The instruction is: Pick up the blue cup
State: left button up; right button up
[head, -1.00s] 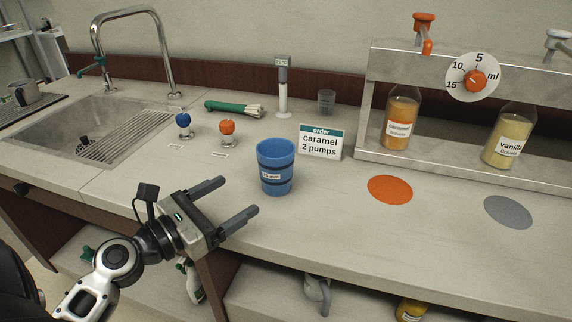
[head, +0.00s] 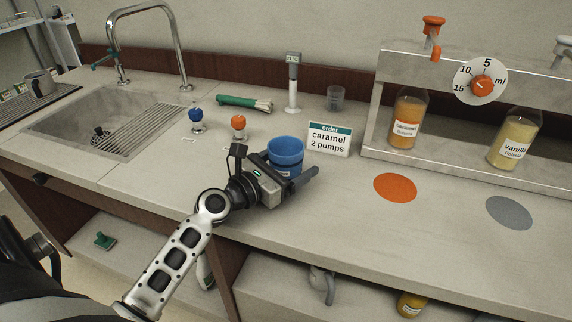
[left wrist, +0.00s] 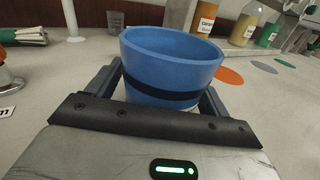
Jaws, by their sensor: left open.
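The blue cup (head: 286,150) stands upright on the counter, left of the order card. My left gripper (head: 293,172) is open at the cup, with its near finger in front of the cup and its far finger mostly hidden behind it. In the left wrist view the cup (left wrist: 172,62) sits between the two fingers (left wrist: 160,90), one on each side. A dark band runs around its lower part. I cannot tell whether the fingers touch it. My right gripper is not in view.
The order card (head: 328,140) reads caramel, 2 pumps. An orange-topped tamper (head: 239,124) and a blue-topped one (head: 196,118) stand left of the cup. A syrup rack (head: 455,165) with bottles is at the right. The counter around the orange disc (head: 395,187) and grey disc (head: 509,212) is clear.

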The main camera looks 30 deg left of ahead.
pick_arm(q)
jog(key=shift+w, duration=0.1)
jog(key=shift+c, duration=0.3)
jog(key=c, duration=1)
jog(key=shift+c, duration=0.6)
jog(key=shift+r, duration=0.1)
